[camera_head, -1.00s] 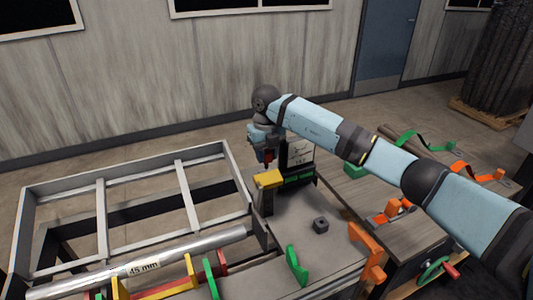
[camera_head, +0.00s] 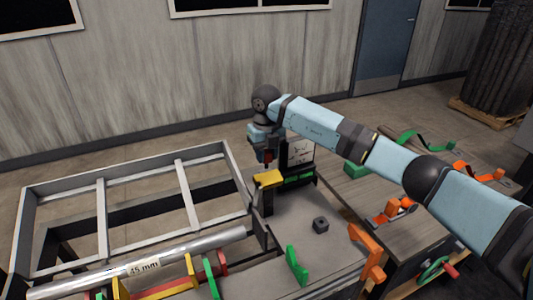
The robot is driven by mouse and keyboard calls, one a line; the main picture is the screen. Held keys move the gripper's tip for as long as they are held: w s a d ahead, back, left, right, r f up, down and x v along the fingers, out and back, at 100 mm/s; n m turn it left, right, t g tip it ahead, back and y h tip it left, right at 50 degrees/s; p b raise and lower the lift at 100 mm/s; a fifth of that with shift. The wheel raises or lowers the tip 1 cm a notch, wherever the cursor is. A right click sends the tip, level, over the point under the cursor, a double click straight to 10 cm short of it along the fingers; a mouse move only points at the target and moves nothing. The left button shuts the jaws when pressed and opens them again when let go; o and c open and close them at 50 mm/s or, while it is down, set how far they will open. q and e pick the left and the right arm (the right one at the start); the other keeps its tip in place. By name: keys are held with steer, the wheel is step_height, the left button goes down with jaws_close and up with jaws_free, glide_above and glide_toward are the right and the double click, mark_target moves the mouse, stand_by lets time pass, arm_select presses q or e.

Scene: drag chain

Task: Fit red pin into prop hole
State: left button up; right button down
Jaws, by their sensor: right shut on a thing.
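My right arm reaches in from the right, and its gripper (camera_head: 266,158) points down over the far end of the table, just behind a yellow-topped block (camera_head: 268,179). It is shut on the red pin (camera_head: 267,155), of which only a small bit shows between the fingers. The pin's lower end and the prop hole are too small or hidden to make out, so I cannot tell whether the pin touches anything. My left gripper is not in view.
A dark stand with a white panel (camera_head: 300,151) is close to the right of the gripper. A small dark block (camera_head: 320,225) lies on the table. A metal frame (camera_head: 101,203) and a silver tube labelled 45 mm (camera_head: 190,247) are at left. Green (camera_head: 296,265) and orange (camera_head: 367,250) brackets stand in front.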

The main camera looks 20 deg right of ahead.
mark_target(267, 168)
steer(key=shift+f+b, duration=1.05)
steer(key=shift+f, duration=1)
steer(key=c, duration=0.7)
jaws_free()
steer(key=shift+c, duration=0.2)
step_height(267, 168, up, 14)
steer(key=shift+f, duration=0.1)
